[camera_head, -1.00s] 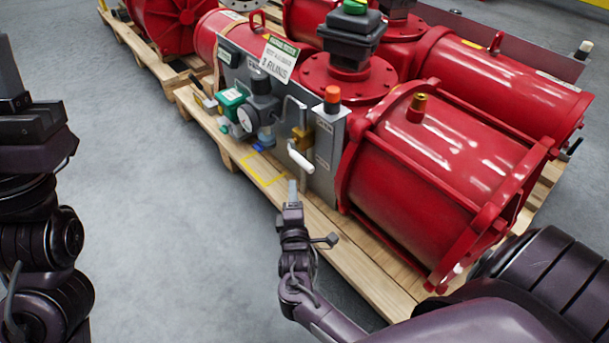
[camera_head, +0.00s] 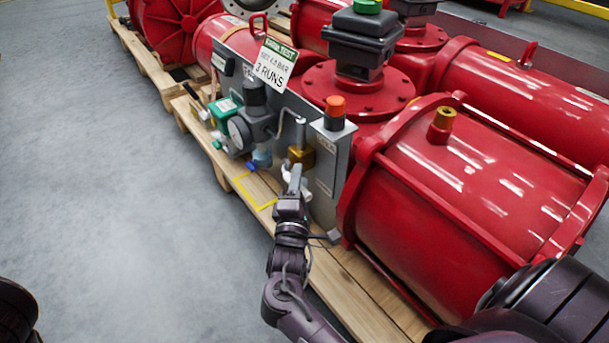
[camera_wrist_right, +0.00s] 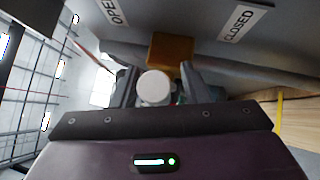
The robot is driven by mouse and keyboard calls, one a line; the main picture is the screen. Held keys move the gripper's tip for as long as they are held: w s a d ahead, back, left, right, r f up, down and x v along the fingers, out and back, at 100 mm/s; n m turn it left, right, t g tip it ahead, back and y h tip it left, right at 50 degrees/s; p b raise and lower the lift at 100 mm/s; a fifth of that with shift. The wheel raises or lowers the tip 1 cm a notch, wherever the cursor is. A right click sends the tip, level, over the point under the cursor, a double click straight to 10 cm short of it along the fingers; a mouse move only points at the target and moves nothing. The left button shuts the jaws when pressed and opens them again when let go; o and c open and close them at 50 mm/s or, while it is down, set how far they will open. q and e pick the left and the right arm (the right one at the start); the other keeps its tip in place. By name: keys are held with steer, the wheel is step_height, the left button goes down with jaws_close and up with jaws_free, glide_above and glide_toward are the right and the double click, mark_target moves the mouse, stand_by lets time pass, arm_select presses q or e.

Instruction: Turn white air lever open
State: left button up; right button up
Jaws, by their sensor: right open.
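The white air lever (camera_head: 286,180) sits below a brass valve body (camera_head: 301,157) on the grey panel. It is partly hidden behind my right gripper (camera_head: 295,177) in the head view. In the right wrist view, the lever's round white end (camera_wrist_right: 154,88) lies between the two fingers of my open right gripper (camera_wrist_right: 157,84), nearer the left one. The brass block (camera_wrist_right: 171,50) is just beyond it. Labels reading OPE (camera_wrist_right: 114,11) and CLOSED (camera_wrist_right: 243,24) show on the panel. I cannot tell whether a finger touches the lever. My left gripper is out of view.
A red cylinder (camera_head: 470,180) stands close right of my right arm. An orange-topped box (camera_head: 335,108), a hanging sign (camera_head: 274,65) and a gauge with a green regulator (camera_head: 226,110) are around the panel. The wooden pallet (camera_head: 350,290) runs below. Grey floor is clear at left.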

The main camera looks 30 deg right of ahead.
steer(key=shift+r, duration=0.1)
steer(key=shift+c, duration=0.2)
jaws_close()
